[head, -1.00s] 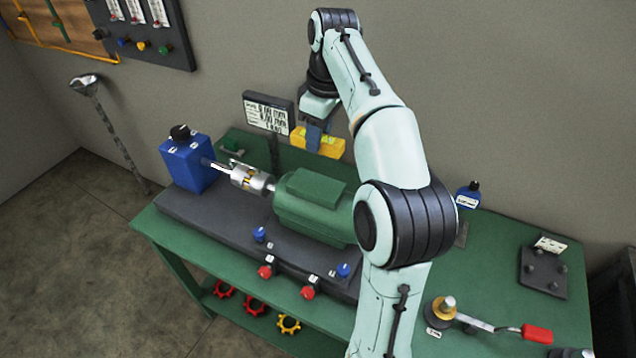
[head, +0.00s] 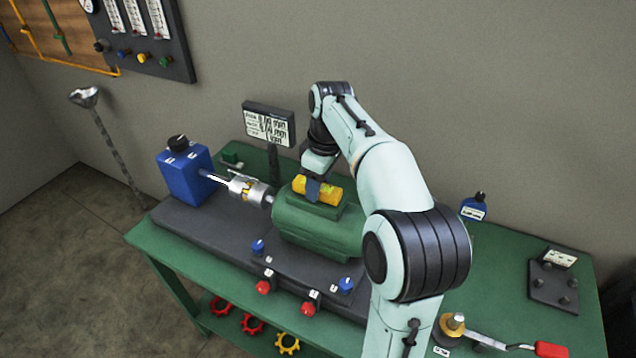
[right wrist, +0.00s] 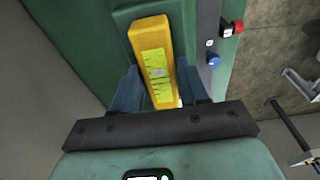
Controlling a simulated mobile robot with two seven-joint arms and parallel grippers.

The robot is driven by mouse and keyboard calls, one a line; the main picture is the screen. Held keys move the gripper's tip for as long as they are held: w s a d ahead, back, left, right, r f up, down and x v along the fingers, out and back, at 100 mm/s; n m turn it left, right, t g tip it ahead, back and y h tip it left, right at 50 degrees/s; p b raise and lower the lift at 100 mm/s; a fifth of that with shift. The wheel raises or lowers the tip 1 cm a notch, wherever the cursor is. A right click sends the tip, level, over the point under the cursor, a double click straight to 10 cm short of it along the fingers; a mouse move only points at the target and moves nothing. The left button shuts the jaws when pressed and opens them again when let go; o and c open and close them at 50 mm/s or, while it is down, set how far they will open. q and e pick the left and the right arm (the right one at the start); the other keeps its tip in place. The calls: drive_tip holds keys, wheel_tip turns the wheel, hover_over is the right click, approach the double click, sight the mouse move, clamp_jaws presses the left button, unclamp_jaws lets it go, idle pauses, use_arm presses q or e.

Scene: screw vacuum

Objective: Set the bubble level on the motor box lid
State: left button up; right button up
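The yellow bubble level (head: 328,192) is at the top of the green motor box lid (head: 337,212), lying along it. Whether it fully rests there or hovers slightly is hard to tell. My right gripper (head: 313,188) reaches down from above, with its fingers on either side of the level's middle. In the right wrist view the level (right wrist: 152,60) lies between the two blue-grey fingers, over the green lid (right wrist: 122,17), and the fingers look closed on its sides. My left gripper is not in view.
A silver coupling (head: 245,188) joins the motor to a blue pump box (head: 185,168). A sign (head: 269,124) stands behind the motor. Blue and red knobs (head: 263,287) sit in front. A red-handled tool (head: 550,349) lies at the right.

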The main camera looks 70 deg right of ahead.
sight(324, 187)
drive_tip(key=shift+o, duration=1.2)
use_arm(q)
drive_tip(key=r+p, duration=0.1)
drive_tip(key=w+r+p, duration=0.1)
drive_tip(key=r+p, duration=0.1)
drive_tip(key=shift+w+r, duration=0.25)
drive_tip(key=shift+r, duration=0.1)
use_arm(e)
wheel_tip(324, 187, up, 12)
drive_tip(key=s, duration=0.1)
drive_tip(key=shift+s, duration=0.2)
